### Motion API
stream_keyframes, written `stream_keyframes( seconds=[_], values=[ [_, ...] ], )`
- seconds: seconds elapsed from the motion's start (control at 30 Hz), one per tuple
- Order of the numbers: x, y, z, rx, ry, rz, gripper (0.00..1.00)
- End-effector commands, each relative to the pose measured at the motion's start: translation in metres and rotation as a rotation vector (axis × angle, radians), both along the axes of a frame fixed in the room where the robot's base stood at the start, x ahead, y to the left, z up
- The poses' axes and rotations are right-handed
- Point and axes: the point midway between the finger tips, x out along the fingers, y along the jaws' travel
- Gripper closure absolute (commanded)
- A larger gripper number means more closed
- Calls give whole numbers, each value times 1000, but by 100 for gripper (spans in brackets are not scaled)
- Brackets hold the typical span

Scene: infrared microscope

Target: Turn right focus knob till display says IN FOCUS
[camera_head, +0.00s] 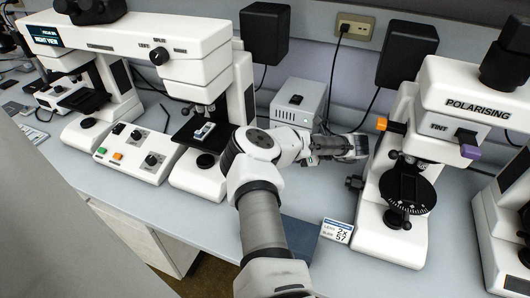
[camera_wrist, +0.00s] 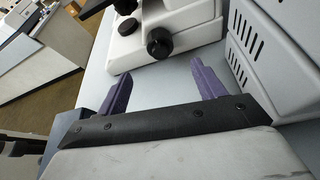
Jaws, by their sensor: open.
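The large white twin-stand microscope (camera_head: 190,75) stands at the left in the head view. Its display (camera_head: 45,37) at the top left shows small text that seems to read FOCUS and RIGHT VIEW; the value is too small to read surely. In the wrist view, a round black focus knob (camera_wrist: 160,42) sticks out from the white stand's side, with a smaller black knob (camera_wrist: 127,27) beside it. My gripper (camera_wrist: 160,77) is open and empty, its two purple fingers apart. The larger knob lies beyond and between the fingertips, not touched. My arm hides this side of the stand in the head view.
A grey vented box (camera_wrist: 255,45) stands close to the right finger; it also shows in the head view (camera_head: 298,100). The POLARISING microscope (camera_head: 405,185) is at the right. A small label card (camera_head: 337,231) lies near the bench front. Bare bench lies between gripper and stand.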

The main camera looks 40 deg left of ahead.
Motion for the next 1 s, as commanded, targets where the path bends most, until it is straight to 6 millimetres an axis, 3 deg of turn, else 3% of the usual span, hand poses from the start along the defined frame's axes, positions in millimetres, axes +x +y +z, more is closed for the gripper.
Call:
stream_keyframes(
  seconds=[0.53,0.7,1.0],
  values=[
    [-26,84,-34,-2,-2,0,31],
    [-30,95,-41,-4,-3,-2,31],
    [-30,98,-43,-4,-3,-3,31]
  ],
)
